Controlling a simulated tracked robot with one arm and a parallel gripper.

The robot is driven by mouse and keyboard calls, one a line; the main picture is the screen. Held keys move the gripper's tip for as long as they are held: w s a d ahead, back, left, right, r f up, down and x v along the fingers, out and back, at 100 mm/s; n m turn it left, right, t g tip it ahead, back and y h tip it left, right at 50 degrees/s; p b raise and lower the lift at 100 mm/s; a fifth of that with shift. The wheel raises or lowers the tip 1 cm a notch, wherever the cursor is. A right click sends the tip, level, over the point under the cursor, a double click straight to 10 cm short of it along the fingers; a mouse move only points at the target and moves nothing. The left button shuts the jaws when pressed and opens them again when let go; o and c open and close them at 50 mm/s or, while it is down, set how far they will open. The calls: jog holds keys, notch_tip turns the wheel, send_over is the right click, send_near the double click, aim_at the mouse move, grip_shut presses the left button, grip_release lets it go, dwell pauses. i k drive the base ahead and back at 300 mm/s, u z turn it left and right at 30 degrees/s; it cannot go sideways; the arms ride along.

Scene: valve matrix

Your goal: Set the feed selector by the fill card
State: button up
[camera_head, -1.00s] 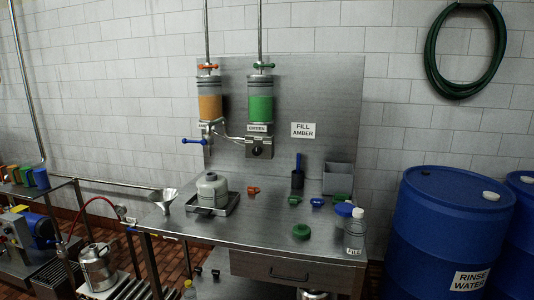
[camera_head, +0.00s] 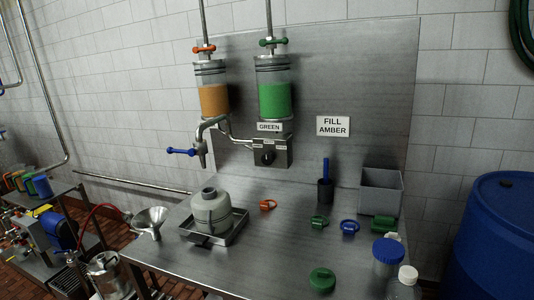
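The fill card (camera_head: 333,126) on the steel back panel reads "FILL AMBER". To its left hang two sight cylinders: an amber one (camera_head: 213,92) with an orange handle on top, and a green one (camera_head: 275,92) with a green handle on top. A label (camera_head: 269,127) under the green cylinder reads "GREEN". The selector block (camera_head: 270,152) below it has a dark round opening; no lever shows on it. A spout with a blue lever (camera_head: 181,151) hangs below the amber cylinder. My gripper is not in view.
A grey canister (camera_head: 211,210) stands on a tray below the spout. Loose orange (camera_head: 267,205), green (camera_head: 319,222) and blue (camera_head: 349,226) fittings lie on the bench. A grey bin (camera_head: 381,192), a blue-lidded jar (camera_head: 387,256) and a blue drum (camera_head: 493,235) are at right.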

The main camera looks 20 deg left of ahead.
aim_at(267, 159)
jog(key=u, duration=0.4)
jog(key=i, duration=1)
jog(key=u, duration=0.65)
